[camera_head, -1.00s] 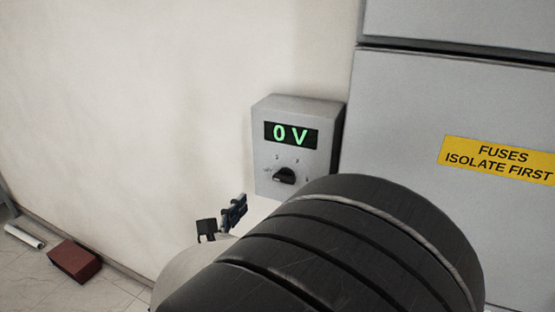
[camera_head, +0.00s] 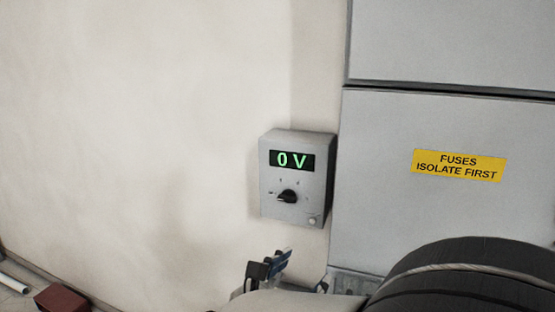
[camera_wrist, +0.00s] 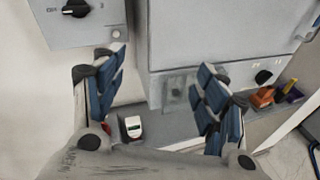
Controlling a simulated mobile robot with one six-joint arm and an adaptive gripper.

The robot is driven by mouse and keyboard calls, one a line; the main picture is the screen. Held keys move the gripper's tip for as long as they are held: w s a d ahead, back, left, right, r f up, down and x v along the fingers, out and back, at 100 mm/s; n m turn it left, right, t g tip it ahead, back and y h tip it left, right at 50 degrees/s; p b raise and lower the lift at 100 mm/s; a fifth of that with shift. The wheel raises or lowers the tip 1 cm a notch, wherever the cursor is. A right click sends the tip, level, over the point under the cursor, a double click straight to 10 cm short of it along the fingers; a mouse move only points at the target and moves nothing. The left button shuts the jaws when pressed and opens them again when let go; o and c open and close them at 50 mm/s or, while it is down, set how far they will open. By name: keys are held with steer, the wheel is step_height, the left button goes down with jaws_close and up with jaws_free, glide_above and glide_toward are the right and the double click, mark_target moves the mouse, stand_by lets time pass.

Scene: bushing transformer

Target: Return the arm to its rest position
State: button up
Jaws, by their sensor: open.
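My gripper (camera_wrist: 158,85) is open and empty in the wrist view, its two blue-padded fingers spread wide. In the head view, part of my gripper (camera_head: 276,264) shows at the bottom, below the grey meter box (camera_head: 295,207). The box hangs on the wall, reads "0 V" in green, and has a black knob (camera_head: 287,196). In the wrist view the knob (camera_wrist: 75,8) shows at the top left, beyond the left finger and apart from it. My dark arm link fills the bottom right of the head view.
A grey cabinet (camera_head: 440,230) with a yellow "FUSES ISOLATE FIRST" label (camera_head: 459,166) stands right of the box. A red-brown block (camera_head: 61,299) lies on the floor at bottom left. In the wrist view, a small white device (camera_wrist: 132,127) and orange items (camera_wrist: 262,97) sit lower down.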

steer(key=s+d+f+m+g+y+b, duration=0.1)
steer(key=s+d+f+m+g, duration=0.2)
steer(key=s+d+m, duration=0.2)
steer(key=s+d+f+m+g+b, duration=0.1)
steer(key=s+d+f+m+g, duration=0.15)
steer(key=s+d+m, duration=0.3)
steer(key=s+d+f+m+g+y+b, duration=0.1)
steer(key=s+d+f+m+g+b, duration=0.1)
steer(key=s+d+m+g, duration=0.25)
steer(key=s+a+f+m+t+y+b, duration=0.1)
steer(key=s+a+m+y, duration=0.4)
steer(key=m, duration=0.6)
steer(key=shift+s+a+f+t+y+b, duration=0.2)
steer(key=shift+s+f+t+y+b, duration=0.2)
steer(key=shift+s+f+y+b, duration=0.65)
steer(key=shift+s+r+y+p, duration=0.2)
steer(key=shift+r+y+p, duration=0.05)
steer(key=shift+p, duration=0.15)
